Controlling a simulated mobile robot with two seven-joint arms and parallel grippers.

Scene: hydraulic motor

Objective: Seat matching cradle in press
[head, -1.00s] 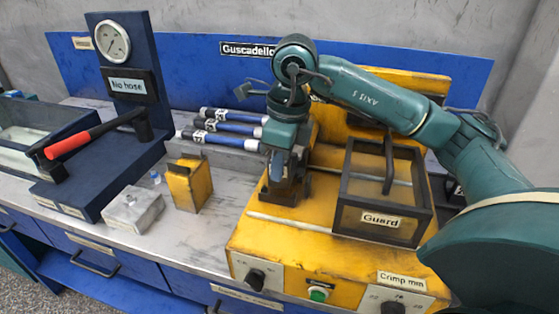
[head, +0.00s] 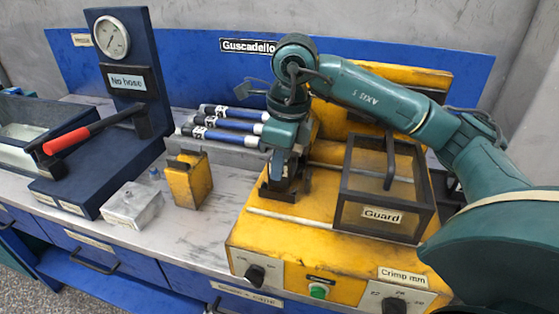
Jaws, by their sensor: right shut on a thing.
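The yellow press (head: 262,232) stands right of centre on the bench. My right gripper (head: 284,178) points down over the left part of the press bed. It is shut on a small dark part, likely the cradle, which the gripper largely hides. A dark bracket-like shape (head: 268,193) shows at the fingertips, low at the bed. I cannot tell whether that shape is the held part or part of the press, nor whether the held part touches the bed. My left gripper is out of view.
The guard box (head: 382,216) stands on the press just right of the gripper. Several blue hoses (head: 222,126) lie behind to the left. A yellow block (head: 190,182), a grey block (head: 132,207) and a gauge stand with a red-handled lever (head: 68,141) are further left.

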